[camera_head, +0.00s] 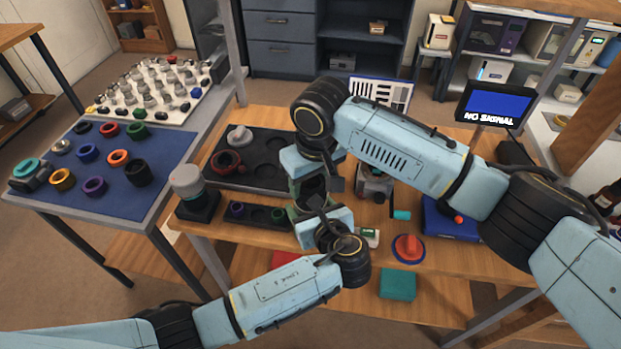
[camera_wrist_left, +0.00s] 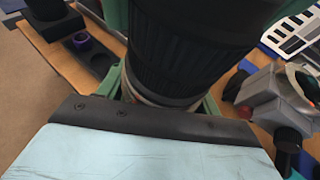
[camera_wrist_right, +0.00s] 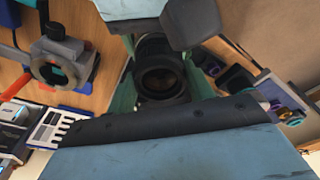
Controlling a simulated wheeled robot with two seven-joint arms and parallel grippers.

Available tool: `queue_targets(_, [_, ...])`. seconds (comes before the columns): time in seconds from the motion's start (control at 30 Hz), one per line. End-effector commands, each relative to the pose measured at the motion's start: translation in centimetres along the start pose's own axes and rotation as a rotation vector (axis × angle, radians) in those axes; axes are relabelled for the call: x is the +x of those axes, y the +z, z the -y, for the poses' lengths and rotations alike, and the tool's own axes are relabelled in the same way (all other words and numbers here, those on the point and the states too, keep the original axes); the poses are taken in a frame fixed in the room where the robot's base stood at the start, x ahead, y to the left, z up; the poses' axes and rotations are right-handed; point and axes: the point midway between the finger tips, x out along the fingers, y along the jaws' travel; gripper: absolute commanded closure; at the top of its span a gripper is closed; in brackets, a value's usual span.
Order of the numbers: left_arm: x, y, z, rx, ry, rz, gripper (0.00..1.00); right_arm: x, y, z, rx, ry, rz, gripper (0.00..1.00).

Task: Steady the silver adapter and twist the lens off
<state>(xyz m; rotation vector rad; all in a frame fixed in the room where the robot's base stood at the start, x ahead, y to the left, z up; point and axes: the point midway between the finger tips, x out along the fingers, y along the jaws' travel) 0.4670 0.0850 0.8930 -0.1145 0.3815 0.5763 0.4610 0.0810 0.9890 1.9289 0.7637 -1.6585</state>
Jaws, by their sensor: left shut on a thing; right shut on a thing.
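The black ribbed lens (camera_head: 313,187) is held in the air above the wooden bench, between my two grippers. It fills the top of the left wrist view (camera_wrist_left: 185,50), and its dark round glass end shows in the right wrist view (camera_wrist_right: 160,76). A thin silver ring, the adapter (camera_wrist_left: 160,99), shows at its lower end in the left wrist view. My left gripper (camera_head: 316,208) is shut around the adapter, green pads on both sides. My right gripper (camera_head: 312,174) is shut on the lens from above. The adapter is mostly hidden in the head view.
A black tray (camera_head: 202,181) with a red ring and a grey part lies left of the grippers. A narrow tray (camera_head: 260,213) holds a purple ring. A camera-like device (camera_head: 375,183), a red round piece (camera_head: 408,247) and a blue box (camera_head: 450,223) stand to the right.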

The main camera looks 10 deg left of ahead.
Motion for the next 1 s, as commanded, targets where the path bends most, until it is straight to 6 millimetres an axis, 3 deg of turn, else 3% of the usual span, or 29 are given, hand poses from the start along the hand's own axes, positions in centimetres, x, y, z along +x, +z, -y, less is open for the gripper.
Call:
queue_targets(0.17, [-0.01,0.03,0.03,-0.001,-0.001,0.0,0.72,-0.03,-0.01,-0.04,-0.027,-0.004,0.0,0.8])
queue_targets(0.4, [-0.01,0.03,0.03,-0.001,-0.001,0.0,0.72,-0.05,-0.03,-0.02,-0.21,-0.032,-0.001,0.8])
queue_targets(0.73, [-0.01,0.02,0.03,-0.001,-0.001,0.0,0.72,-0.06,-0.04,0.01,-0.236,-0.036,-0.001,0.8])
queue_targets(1.0, [-0.01,0.02,0.03,-0.001,-0.001,0.0,0.72,-0.07,-0.04,0.05,-0.435,-0.066,-0.002,0.8])
